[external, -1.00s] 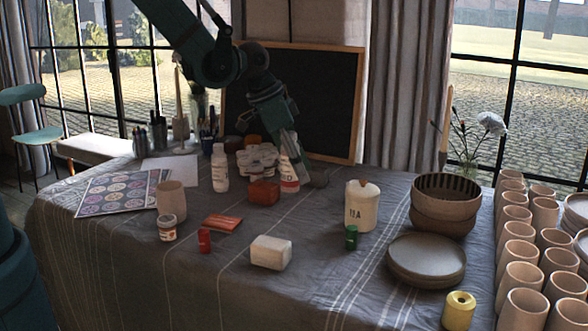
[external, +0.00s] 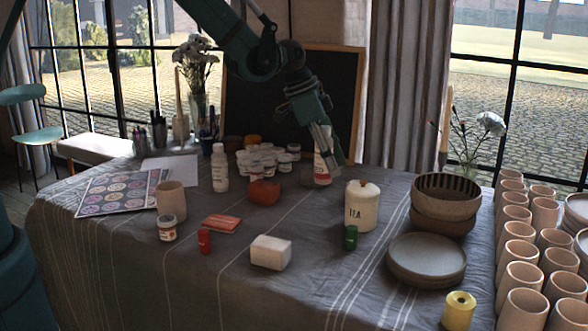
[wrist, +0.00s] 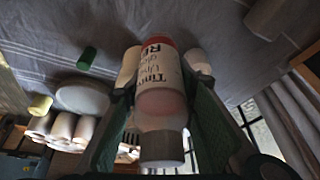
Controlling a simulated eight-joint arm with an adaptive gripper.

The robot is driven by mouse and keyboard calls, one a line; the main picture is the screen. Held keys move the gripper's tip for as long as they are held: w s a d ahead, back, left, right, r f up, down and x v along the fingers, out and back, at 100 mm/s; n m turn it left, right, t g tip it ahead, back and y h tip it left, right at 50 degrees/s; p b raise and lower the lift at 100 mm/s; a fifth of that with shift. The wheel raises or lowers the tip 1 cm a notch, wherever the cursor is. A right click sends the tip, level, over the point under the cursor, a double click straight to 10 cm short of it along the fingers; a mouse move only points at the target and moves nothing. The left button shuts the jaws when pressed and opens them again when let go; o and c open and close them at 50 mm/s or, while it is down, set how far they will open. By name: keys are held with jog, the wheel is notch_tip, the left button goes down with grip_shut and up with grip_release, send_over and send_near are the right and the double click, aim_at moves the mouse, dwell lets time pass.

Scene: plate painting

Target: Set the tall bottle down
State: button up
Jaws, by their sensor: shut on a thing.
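A tall white bottle with a red band and dark lettering (external: 322,169) stands out at the back of the table, before the chalkboard. My gripper (external: 328,150) is shut on it from above, a finger on each side. In the wrist view the bottle (wrist: 162,75) fills the space between the fingers, its grey-white cap toward the camera. It looks about upright in the external view. I cannot tell whether its base touches the cloth. Another white bottle (external: 220,168) stands apart on the left.
Several small paint jars (external: 265,160) and an orange-red lump (external: 263,192) are left of the held bottle. A lidded cream canister (external: 362,207) is in front to the right, with bowls (external: 445,222) and stacked plates (external: 426,270) beyond. Cloth (external: 310,220) before the bottle is clear.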

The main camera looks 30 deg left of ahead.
jog(key=shift+f+b, duration=0.55)
jog(key=shift+f, duration=2.55)
jog(key=shift+f, duration=0.1)
jog(key=shift+f+b, duration=0.4)
jog(key=shift+f, duration=1.35)
jog(key=shift+f, duration=0.15)
jog(key=o, duration=1.1)
jog(key=shift+c, duration=0.2)
jog(key=shift+p+v, duration=1)
jog(key=shift+v, duration=5.15)
